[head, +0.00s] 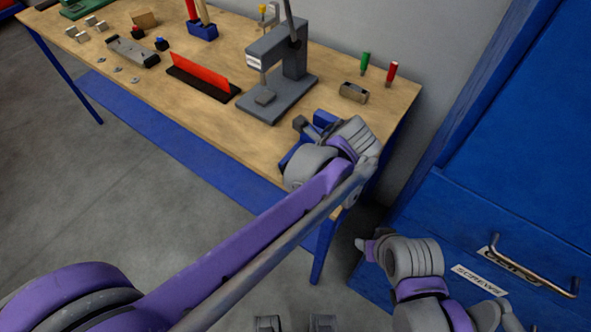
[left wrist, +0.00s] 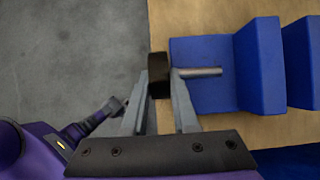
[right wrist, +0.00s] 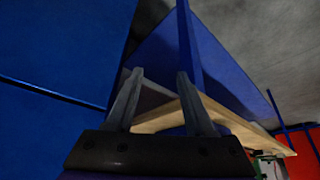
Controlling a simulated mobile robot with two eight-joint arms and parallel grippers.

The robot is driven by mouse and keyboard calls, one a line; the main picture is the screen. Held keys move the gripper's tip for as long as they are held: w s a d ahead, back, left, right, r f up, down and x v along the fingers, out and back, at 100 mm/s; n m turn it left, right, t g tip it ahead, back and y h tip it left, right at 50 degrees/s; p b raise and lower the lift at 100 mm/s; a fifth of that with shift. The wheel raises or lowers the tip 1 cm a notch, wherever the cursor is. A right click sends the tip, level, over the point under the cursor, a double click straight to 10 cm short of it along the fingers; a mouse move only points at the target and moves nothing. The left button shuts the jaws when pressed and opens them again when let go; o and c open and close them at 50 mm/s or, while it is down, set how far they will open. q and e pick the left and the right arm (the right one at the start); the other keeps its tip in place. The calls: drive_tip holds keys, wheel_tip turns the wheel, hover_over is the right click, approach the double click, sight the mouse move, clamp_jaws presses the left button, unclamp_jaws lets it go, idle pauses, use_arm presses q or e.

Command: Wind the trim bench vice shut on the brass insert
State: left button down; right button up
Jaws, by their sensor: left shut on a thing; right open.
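The blue trim bench vice (left wrist: 208,82) sits at the bench edge. In the head view, only parts of the vice (head: 325,119) show behind my left wrist. Its bare metal screw (left wrist: 208,71) leads to a dark hub (left wrist: 159,62) beyond the wooden edge. My left gripper (left wrist: 159,80) is shut on this hub, one finger on each side. Two blue blocks stand up with a gap between them. I cannot make out the brass insert. My right gripper (right wrist: 159,76) is open and empty, low beside the blue cabinet in the head view (head: 363,244).
A grey arbor press (head: 285,65) stands on the bench (head: 215,110) behind the vice. A small metal block (head: 353,93), a green-handled tool (head: 365,62) and a red-handled tool (head: 391,71) are near the wall. The blue cabinet (head: 480,210) with a bar handle stands at right.

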use_arm(q)
drive_tip(key=shift+y, duration=0.3)
drive_tip(key=c, duration=0.7)
unclamp_jaws()
drive_tip(key=v, duration=1.1)
drive_tip(key=shift+s+f, duration=0.1)
drive_tip(key=shift+s, duration=0.1)
